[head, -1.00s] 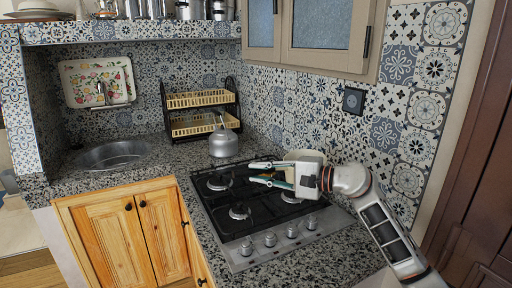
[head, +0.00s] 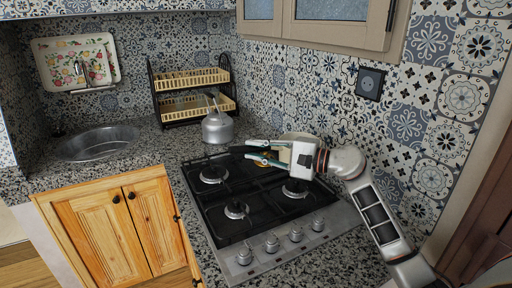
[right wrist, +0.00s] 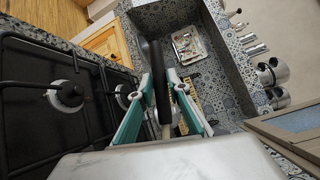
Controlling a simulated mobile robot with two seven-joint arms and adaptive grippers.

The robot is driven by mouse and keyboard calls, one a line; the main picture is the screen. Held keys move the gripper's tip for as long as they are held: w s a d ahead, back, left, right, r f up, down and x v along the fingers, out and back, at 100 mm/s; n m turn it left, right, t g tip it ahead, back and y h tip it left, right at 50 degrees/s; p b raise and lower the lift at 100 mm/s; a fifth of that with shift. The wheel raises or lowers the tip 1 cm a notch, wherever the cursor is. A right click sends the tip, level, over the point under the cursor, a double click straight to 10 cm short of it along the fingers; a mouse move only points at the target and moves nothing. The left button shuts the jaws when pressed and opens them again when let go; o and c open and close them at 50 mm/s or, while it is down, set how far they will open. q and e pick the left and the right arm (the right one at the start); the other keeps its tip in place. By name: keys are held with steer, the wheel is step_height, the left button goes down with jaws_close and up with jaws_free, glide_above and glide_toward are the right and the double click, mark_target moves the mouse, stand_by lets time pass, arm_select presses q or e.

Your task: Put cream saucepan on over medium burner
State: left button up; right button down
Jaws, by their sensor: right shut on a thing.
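The cream saucepan (head: 298,136) shows only in part in the head view, behind my right gripper and close to the tiled wall. My right gripper (head: 259,152) is above the back right of the black gas hob (head: 206,203). In the right wrist view, the fingers of this gripper (right wrist: 165,105) are shut on a long black handle (right wrist: 158,70). The pan's underside is hidden, so I cannot tell its clearance over the hob. Burners show at back left (head: 214,174), front (head: 237,210), right (head: 295,188) and, partly covered, back right (head: 263,163). My left gripper is out of view.
A grey kettle (head: 217,127) stands just behind the hob. A two-tier dish rack (head: 196,106) is behind it. A round sink (head: 97,143) is at left. The tiled wall and cabinet (head: 335,22) bound the right side. Knobs (head: 272,243) line the front.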

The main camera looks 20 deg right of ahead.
step_height(320, 180, down, 5)
steer(key=shift+f+b, duration=0.15)
steer(key=shift+b, duration=0.75)
steer(key=shift+f+b, duration=0.5)
steer(key=shift+b, duration=0.1)
stand_by(0.5)
steer(key=c, duration=1.8)
jaws_free()
steer(key=shift+c, duration=0.2)
steer(key=shift+f, duration=0.1)
